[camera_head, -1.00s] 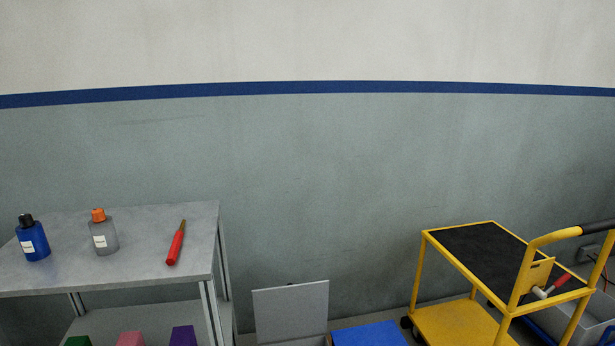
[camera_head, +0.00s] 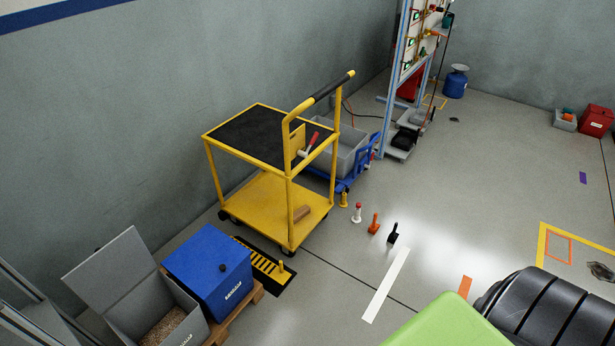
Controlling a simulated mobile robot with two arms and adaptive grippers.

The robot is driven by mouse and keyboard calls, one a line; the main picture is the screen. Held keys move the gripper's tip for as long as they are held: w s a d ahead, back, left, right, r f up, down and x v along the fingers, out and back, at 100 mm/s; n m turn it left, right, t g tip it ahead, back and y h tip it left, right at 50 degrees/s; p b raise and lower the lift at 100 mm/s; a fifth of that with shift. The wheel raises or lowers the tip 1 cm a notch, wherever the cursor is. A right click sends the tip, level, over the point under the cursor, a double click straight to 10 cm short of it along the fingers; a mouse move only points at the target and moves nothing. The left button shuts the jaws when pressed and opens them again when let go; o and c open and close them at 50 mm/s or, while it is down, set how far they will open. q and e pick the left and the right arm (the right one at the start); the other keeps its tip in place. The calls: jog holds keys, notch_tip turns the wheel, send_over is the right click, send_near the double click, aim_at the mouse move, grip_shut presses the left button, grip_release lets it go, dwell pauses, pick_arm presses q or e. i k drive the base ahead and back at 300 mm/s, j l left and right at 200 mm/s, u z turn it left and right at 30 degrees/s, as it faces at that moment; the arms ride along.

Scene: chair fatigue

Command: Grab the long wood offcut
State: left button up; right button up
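A small brown block (camera_head: 302,214) that looks like wood lies on the yellow lower deck of the cart (camera_head: 258,203), near its right front corner. I cannot tell whether it is the long wood offcut. No other clear wood offcut shows. Neither of my grippers is in view.
A grey bin with an open lid (camera_head: 162,325) and a blue box (camera_head: 210,268) on a wooden pallet stand at the lower left. Several small upright items, including an orange one (camera_head: 374,223), stand right of the cart.

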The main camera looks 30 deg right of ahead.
aim_at(305, 210)
jog(key=z, duration=1.05)
jog(key=i+l+u, duration=0.1)
jog(key=u, duration=0.3)
jog(key=i+l+u, duration=0.1)
jog(key=u, duration=0.3)
jog(key=l+u, duration=0.4)
jog(key=i+j, duration=0.05)
jog(key=j, duration=0.05)
